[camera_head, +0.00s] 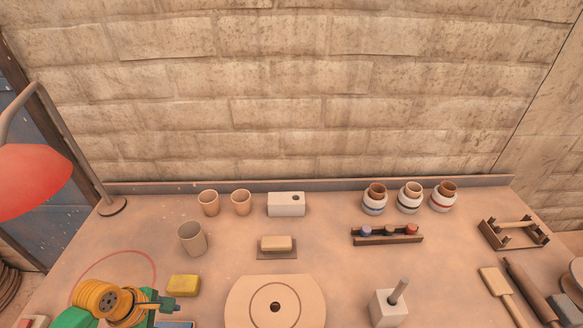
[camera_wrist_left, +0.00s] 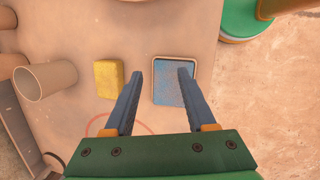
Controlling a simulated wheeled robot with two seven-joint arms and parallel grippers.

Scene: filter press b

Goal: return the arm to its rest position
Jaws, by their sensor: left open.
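My left arm comes in at the lower left of the head view. Its gripper (camera_head: 168,302) is near the table's left front, just below a yellow sponge (camera_head: 183,285). In the left wrist view the two fingers of the gripper (camera_wrist_left: 172,70) stand apart with nothing between them. They reach over a shallow tray with a blue surface (camera_wrist_left: 168,94). The yellow sponge (camera_wrist_left: 108,79) lies left of the fingers, clear of them. My right gripper is in neither view.
A tan cup (camera_head: 193,239) stands behind the sponge. A round disc (camera_head: 275,303) lies at front middle. A white block (camera_head: 286,205), small cups and several jars (camera_head: 409,199) line the back. A red lamp (camera_head: 34,180) overhangs the left. Bare tabletop lies between them.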

